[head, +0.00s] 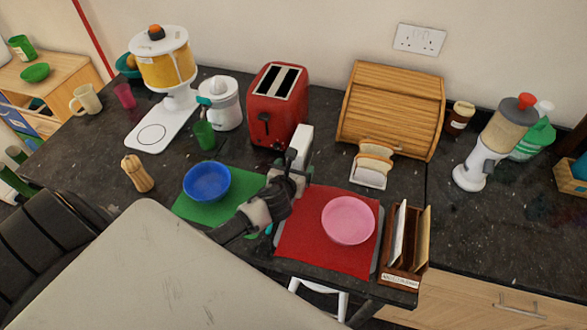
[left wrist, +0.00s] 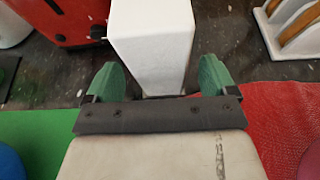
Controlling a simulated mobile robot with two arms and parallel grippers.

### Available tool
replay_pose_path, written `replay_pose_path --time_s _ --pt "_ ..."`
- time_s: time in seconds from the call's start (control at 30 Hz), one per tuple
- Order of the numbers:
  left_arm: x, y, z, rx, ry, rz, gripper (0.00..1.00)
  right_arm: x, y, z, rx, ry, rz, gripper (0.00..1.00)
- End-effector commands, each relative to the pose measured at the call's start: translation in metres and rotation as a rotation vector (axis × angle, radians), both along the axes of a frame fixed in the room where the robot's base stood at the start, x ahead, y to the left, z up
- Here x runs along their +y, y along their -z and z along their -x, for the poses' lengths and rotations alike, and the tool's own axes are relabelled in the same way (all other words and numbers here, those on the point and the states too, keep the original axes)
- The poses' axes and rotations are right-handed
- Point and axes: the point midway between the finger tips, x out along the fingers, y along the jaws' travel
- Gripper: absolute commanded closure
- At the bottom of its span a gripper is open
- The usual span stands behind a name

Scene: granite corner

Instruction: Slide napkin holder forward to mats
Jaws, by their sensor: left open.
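A plain white upright block (head: 302,142), which looks like the napkin holder, stands on the dark counter just right of the red toaster. In the left wrist view the white block (left wrist: 152,45) rises between and beyond my green fingertips. My left gripper (head: 297,168) is open, with a finger on either side of the block's near end; gaps show in the wrist view (left wrist: 160,82). I cannot tell if it touches. My right gripper is not in view.
A blue bowl (head: 207,182) sits on the green mat and a pink bowl (head: 348,220) on the red mat. The red toaster (head: 270,110) is close left of the block. A toast rack (head: 370,172) stands right, a wooden rack (head: 405,250) right of the red mat.

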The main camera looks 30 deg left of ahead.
Motion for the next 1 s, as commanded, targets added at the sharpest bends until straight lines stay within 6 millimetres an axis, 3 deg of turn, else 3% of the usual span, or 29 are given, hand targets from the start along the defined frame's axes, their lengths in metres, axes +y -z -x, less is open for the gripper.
replay_pose_path --time_s 0.17,0.63,1.0 --pt "-0.002 -0.004 0.009 -0.001 0.002 -0.002 0.14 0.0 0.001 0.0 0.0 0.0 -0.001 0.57" --pt "-0.021 -0.034 0.083 0.002 0.001 0.0 0.14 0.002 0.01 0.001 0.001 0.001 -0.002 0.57" --pt "-0.025 -0.041 0.096 0.001 0.0 0.0 0.14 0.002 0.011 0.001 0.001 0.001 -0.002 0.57"
